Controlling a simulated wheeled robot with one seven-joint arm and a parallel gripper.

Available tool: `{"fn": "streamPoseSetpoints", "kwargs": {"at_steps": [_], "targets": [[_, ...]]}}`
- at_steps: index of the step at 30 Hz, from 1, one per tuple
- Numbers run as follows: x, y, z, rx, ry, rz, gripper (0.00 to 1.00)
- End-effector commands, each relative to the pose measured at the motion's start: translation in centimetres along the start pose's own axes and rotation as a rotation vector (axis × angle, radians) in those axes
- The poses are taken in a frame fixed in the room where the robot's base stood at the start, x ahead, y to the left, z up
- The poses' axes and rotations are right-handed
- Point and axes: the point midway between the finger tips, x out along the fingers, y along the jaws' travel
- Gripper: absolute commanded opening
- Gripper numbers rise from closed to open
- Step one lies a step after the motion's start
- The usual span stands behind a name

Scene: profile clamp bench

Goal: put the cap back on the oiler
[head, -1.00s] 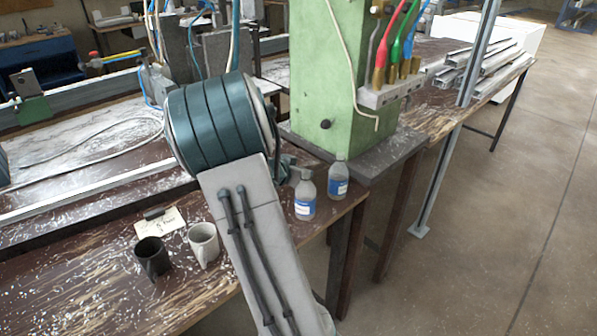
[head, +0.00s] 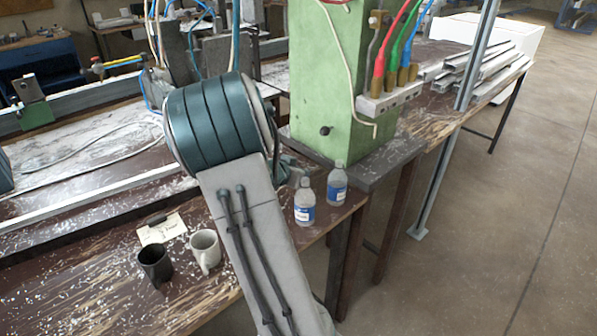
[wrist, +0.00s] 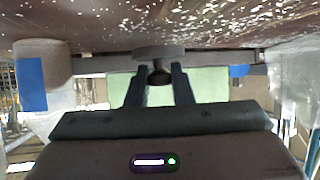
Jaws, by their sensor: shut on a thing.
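My gripper (wrist: 160,84) shows in the wrist view with its two dark fingers shut on a small dark knob, which I take to be the cap (wrist: 160,73). A wide grey disc (wrist: 158,52) shows just beyond the knob; whether it belongs to the cap I cannot tell. In the head view my arm hides most of the gripper, the cap and whatever lies below them. I cannot make out the oiler with certainty. Two clear bottles with blue labels, one nearer (head: 304,204) and one farther (head: 337,185), stand upright at the bench corner, just right of my arm.
A black mug (head: 155,266) and a white mug (head: 205,250) stand on the bench (head: 90,290) left of my arm, by a paper note (head: 163,229). A green machine column (head: 330,90) rises behind the bottles. Open floor lies to the right.

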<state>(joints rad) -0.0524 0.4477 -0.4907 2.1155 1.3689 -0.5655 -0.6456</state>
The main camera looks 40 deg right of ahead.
Motion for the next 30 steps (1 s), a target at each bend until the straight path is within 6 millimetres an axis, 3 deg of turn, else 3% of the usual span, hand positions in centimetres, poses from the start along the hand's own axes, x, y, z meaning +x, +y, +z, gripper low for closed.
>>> {"fn": "streamPoseSetpoints", "kwargs": {"at_steps": [13,26,30], "targets": [[-1.8,0.0,-3.2,0.0,0.001,0.0,0.0],[-2.0,0.0,-3.6,0.0,0.001,0.0,0.0],[-2.7,0.1,-5.0,0.002,0.002,0.002,0.0]]}}
